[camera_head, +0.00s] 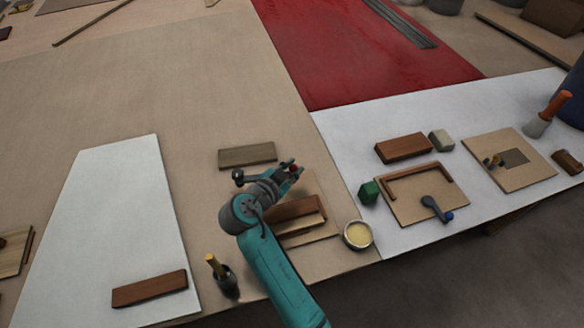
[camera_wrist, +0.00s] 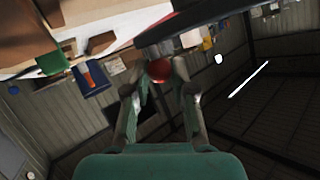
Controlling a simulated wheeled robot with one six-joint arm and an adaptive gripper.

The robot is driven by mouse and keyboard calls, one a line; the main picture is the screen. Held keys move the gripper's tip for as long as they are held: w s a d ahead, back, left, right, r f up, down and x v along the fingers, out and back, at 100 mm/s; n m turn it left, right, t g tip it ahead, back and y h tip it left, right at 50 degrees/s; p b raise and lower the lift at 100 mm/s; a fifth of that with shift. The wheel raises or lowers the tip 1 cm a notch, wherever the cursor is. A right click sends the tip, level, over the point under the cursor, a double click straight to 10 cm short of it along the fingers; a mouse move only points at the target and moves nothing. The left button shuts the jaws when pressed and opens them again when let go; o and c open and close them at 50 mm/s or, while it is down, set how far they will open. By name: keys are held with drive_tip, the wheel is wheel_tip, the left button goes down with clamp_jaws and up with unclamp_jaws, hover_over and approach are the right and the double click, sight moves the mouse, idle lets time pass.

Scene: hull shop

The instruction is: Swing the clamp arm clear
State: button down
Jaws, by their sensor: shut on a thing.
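My gripper (camera_head: 287,171) reaches over a wooden fixture board (camera_head: 322,227) that carries a brown wooden block (camera_head: 297,212). The fingers are closed around a red ball knob (camera_head: 293,167). In the wrist view, the red knob (camera_wrist: 158,70) sits between the fingertips of my gripper (camera_wrist: 160,78). A dark bar (camera_wrist: 200,18) passes just above the knob; it looks like the clamp arm, but its join to the knob is unclear. My gripper and forearm hide much of the clamp in the head view.
A grey-brown plank (camera_head: 247,155) lies behind the gripper. A round cup of yellow stuff (camera_head: 358,235) stands right of the fixture.

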drive_tip(key=shift+f, duration=0.15)
drive_tip(key=c, duration=1)
unclamp_jaws()
drive_tip(key=shift+o, duration=0.2)
drive_tip(key=shift+r, duration=0.2)
wheel_tip(320, 180, up, 10)
drive_tip(key=shift+f, duration=0.15)
